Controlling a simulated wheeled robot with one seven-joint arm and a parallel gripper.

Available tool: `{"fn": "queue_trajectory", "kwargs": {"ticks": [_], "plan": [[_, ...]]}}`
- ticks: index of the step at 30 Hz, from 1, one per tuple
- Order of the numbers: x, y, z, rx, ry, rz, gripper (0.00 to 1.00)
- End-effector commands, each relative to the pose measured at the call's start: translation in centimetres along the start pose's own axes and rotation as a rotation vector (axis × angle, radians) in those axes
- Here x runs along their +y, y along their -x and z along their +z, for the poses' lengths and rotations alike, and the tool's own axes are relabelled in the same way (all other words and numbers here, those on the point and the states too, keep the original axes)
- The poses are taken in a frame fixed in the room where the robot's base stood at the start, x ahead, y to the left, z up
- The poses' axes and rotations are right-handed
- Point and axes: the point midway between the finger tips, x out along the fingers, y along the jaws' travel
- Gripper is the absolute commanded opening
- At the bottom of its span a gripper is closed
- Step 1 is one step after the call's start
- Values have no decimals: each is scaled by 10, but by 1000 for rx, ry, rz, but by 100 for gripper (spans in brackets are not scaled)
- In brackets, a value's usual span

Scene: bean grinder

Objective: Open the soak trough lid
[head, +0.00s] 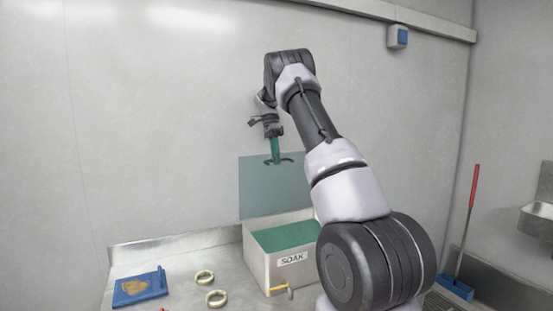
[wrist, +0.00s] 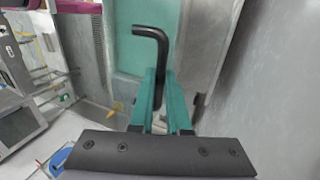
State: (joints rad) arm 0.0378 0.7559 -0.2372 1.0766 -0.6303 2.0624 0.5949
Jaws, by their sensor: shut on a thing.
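The soak trough (head: 258,268) is a white box labelled SOAK, with a green surface inside, and stands on the metal counter. Its teal lid (head: 257,195) stands upright at the trough's back edge, near the wall, so the trough's top is uncovered. My gripper (head: 276,159) is at the lid's upper edge, shut on the dark lid handle (head: 287,160). In the wrist view the green fingers of my gripper (wrist: 158,82) close around the black bent handle (wrist: 152,32), with the teal lid behind. The finger contact is partly hidden. My arm covers the trough's right side.
A blue board (head: 128,293) with a brown patch and two pale rings (head: 205,277) (head: 216,299) lie left of the trough. A yellow-handled tap (head: 290,292) is on its front. A red-handled tool (head: 473,190) leans at right near a sink (head: 538,222).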

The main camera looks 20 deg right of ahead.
Motion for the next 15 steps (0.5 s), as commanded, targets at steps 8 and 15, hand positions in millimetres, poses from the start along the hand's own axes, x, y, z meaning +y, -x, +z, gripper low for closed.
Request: {"fn": "queue_trajectory", "kwargs": {"ticks": [8, 15], "plan": [[0, -1, 0, -1, 0, 1, 45], [2, 4, 0, 0, 0, -1, 45]]}}
